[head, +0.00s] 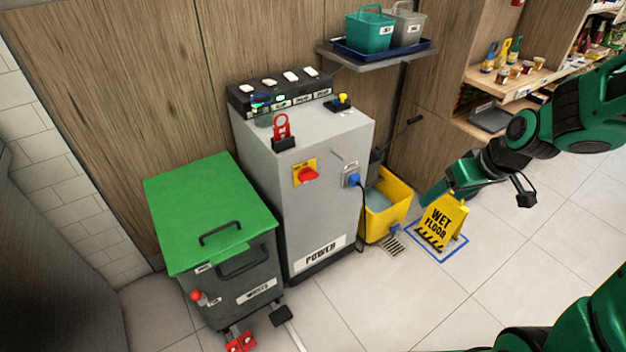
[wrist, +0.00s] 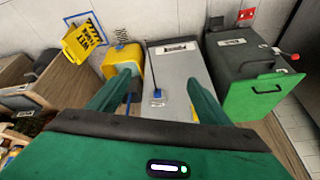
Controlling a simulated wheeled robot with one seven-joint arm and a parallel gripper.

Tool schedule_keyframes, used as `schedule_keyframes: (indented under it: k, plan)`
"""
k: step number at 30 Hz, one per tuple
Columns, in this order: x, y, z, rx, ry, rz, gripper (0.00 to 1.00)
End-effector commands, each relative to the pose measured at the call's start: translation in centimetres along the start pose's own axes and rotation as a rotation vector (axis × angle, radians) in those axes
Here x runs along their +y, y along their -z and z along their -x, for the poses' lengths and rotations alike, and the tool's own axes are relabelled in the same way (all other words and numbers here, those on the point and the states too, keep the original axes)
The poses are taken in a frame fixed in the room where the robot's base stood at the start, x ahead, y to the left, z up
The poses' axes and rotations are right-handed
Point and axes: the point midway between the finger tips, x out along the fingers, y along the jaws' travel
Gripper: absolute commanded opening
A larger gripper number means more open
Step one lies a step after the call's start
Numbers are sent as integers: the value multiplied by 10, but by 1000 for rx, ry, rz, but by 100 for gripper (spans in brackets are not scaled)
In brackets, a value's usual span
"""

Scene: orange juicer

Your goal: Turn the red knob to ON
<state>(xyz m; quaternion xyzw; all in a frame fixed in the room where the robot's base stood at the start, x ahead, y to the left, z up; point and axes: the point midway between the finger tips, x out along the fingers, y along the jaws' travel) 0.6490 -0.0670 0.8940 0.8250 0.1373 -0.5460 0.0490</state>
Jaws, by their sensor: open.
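The red knob (head: 308,175) sits on a yellow plate (head: 297,163) on the front of the grey power cabinet (head: 325,215), in the head view. Its handle looks roughly level; any ON or OFF lettering is too small to read. My gripper (head: 445,187) is open and empty, to the right of the cabinet and well apart from the knob, near the wet floor sign. In the wrist view the cabinet (wrist: 178,65) shows between my two spread green fingers (wrist: 161,80). The knob is not visible there.
A red lockout piece (head: 282,128) stands on the cabinet top. A green-lidded waste bin (head: 210,215) is at left. A yellow bucket (head: 385,210) and wet floor sign (head: 440,225) are at right.

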Motion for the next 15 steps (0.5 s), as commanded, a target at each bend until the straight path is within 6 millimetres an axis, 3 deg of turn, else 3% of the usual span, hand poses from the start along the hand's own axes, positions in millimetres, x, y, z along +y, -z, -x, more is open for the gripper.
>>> schedule_keyframes:
  k: [1, 6, 15]
  plan:
    - [-14, 14, -20, 32, 32, 55, 72]
    - [-65, 63, -71, 195, 131, 217, 72]
    - [-152, 121, -140, 489, 240, 342, 72]
